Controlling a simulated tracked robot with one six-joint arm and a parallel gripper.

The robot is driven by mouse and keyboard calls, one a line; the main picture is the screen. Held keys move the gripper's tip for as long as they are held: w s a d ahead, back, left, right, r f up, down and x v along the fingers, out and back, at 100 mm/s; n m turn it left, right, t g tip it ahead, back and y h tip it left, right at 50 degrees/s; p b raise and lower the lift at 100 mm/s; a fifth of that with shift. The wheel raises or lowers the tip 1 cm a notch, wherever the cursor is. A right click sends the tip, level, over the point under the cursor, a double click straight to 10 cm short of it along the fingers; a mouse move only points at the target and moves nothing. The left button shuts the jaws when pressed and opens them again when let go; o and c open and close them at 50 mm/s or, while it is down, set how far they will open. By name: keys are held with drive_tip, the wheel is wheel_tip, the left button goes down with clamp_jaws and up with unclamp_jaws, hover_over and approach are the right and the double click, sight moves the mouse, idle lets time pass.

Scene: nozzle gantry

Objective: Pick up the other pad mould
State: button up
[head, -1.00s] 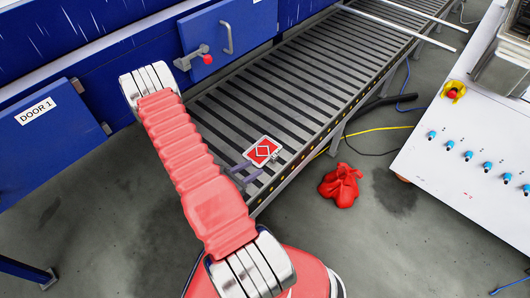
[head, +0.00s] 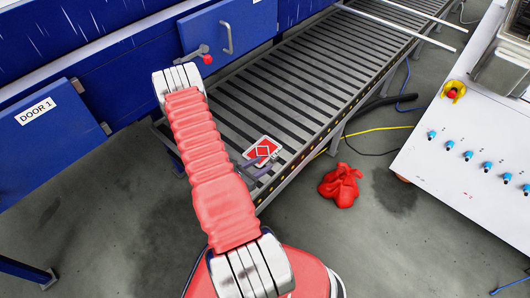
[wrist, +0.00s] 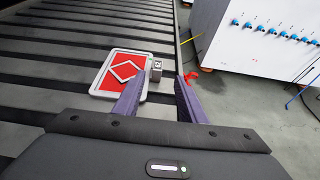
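The pad mould is a flat red plate with a silver rim and a silver diamond outline. It lies on the roller conveyor near its right edge in the head view (head: 260,146) and left of centre in the wrist view (wrist: 118,72). A small metal block (wrist: 157,69) juts from its right side. My gripper (wrist: 164,76) is open and empty, with two purple fingers. In the wrist view the block shows between and just beyond the fingertips, and the left finger overlaps the mould's lower right corner. Whether it touches is unclear. My gripper is small and partly hidden in the head view (head: 268,163).
The conveyor (head: 300,95) runs to the back right beside a blue cabinet (head: 90,60). A red crumpled bag (head: 340,186) lies on the floor. A white machine with blue knobs (head: 460,170) stands at right. Cables cross the floor between them.

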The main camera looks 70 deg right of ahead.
sight(273, 157)
drive_tip(key=shift+x, duration=1.45)
drive_tip(key=shift+d, duration=0.1)
drive_tip(key=shift+x, duration=2.5)
drive_tip(key=shift+w+f, duration=0.15)
drive_tip(key=shift+c, duration=0.7)
clamp_jaws()
